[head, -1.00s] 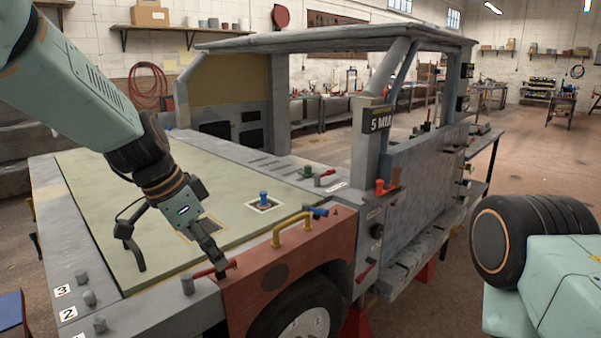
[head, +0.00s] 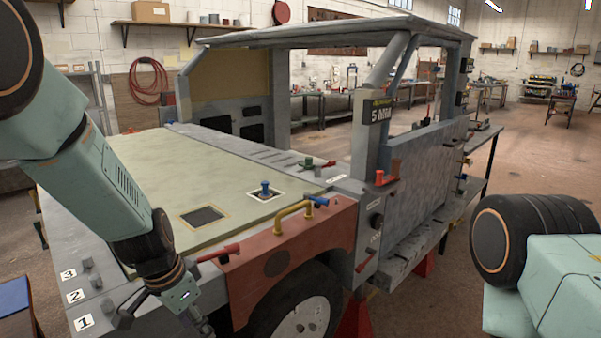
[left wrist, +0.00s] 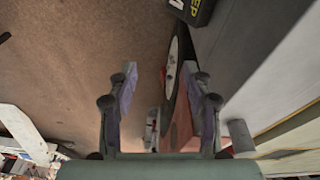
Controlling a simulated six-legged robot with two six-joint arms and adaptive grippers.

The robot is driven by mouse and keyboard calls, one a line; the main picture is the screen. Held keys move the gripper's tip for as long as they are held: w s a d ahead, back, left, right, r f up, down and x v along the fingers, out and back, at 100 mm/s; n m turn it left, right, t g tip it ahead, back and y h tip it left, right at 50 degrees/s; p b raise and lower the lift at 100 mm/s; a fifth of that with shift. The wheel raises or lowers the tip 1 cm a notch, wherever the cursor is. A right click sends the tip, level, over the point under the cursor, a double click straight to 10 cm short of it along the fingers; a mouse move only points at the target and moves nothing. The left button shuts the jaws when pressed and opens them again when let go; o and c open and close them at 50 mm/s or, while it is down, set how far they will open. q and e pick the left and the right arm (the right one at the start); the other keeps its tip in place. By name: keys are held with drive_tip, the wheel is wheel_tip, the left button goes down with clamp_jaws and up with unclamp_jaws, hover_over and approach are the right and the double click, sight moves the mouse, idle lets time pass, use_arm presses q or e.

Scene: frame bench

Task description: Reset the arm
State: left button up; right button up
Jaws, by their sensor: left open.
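My left arm comes in from the left in the head view and reaches down in front of the near edge of the vehicle frame (head: 210,288). My left gripper is at the bottom of the head view, partly cut off by the picture edge, near the grey edge beside the red panel (head: 290,250). In the left wrist view my left gripper (left wrist: 162,78) has its two fingers apart with nothing between them. The wheel (left wrist: 172,68) and the floor show beyond the fingers. My right gripper is not in view; only part of my right arm shows at the right.
A red handle (head: 218,253), a yellow handle (head: 293,220) and a blue knob (head: 265,186) stand on the frame. Grey pegs with number labels (head: 83,321) line the left edge. A dark square recess (head: 203,215) lies in the green top. Open floor (head: 530,150) lies to the right.

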use_arm(q)
drive_tip(key=s+a+f+n+g+y+b, duration=0.1)
drive_tip(key=s+a+f+n+y+b, duration=0.2)
drive_tip(key=s+f, duration=1.45)
drive_tip(key=s+f+n+b, duration=0.1)
drive_tip(key=s+f+n, duration=0.1)
drive_tip(key=s+f, duration=0.2)
drive_tip(key=s+f+n+h+b, duration=0.1)
drive_tip(key=s+f+n, duration=0.1)
drive_tip(key=s, duration=0.9)
drive_tip(key=shift+s+f+n+g, duration=0.15)
drive_tip(key=shift+f+n+g, duration=0.2)
drive_tip(key=shift+f, duration=0.55)
drive_tip(key=shift+c, duration=0.2)
drive_tip(key=shift+a, duration=0.1)
drive_tip(key=shift+c, duration=1.1)
